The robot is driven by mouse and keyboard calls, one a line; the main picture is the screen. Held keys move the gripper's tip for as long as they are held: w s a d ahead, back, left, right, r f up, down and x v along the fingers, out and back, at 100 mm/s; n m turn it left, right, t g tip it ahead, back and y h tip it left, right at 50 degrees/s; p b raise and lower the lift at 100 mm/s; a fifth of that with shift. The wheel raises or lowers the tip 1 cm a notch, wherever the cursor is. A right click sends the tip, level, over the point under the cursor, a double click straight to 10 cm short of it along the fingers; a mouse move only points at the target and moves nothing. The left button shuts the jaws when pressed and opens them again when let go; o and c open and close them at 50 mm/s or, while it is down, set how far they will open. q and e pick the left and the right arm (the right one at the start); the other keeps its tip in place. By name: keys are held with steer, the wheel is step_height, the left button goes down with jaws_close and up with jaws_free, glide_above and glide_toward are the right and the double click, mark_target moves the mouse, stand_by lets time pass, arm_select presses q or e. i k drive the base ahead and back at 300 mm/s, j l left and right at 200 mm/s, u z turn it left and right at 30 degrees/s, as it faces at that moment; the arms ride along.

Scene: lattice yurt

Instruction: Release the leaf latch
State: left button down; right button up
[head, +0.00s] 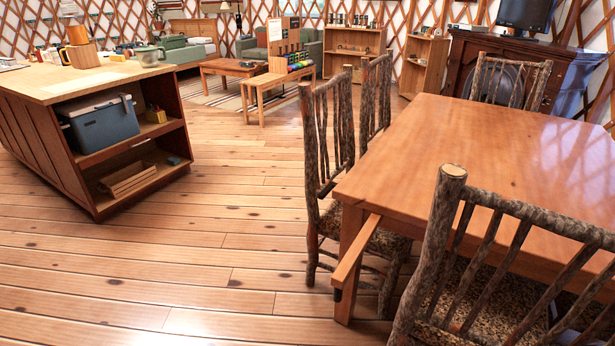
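A wooden dining table (500,150) with a smooth orange-brown top fills the right side of the head view. A short wooden bar (355,252) slopes down and toward me near the table's left front corner, beside the leg. A small dark piece (337,294) is at the bar's near end. I cannot tell whether this bar or dark piece is the leaf latch. The table's underside and far right edge are hidden or out of view. Neither of my grippers is in view.
Rustic log chairs stand close around the table, one in front (446,210) and one at the left (330,140). A wooden island (70,88) with a blue cooler (100,124) stands at the left. The plank floor (200,250) between is clear.

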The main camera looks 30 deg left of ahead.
mark_target(332, 184)
steer(key=j+z, duration=0.1)
steer(key=j, duration=0.65)
steer(key=j+z, duration=0.1)
steer(key=j, duration=0.65)
steer(key=k+j+z, duration=0.1)
steer(key=j, duration=0.65)
steer(key=j+z, duration=0.1)
steer(key=j, duration=0.7)
steer(key=k, duration=0.1)
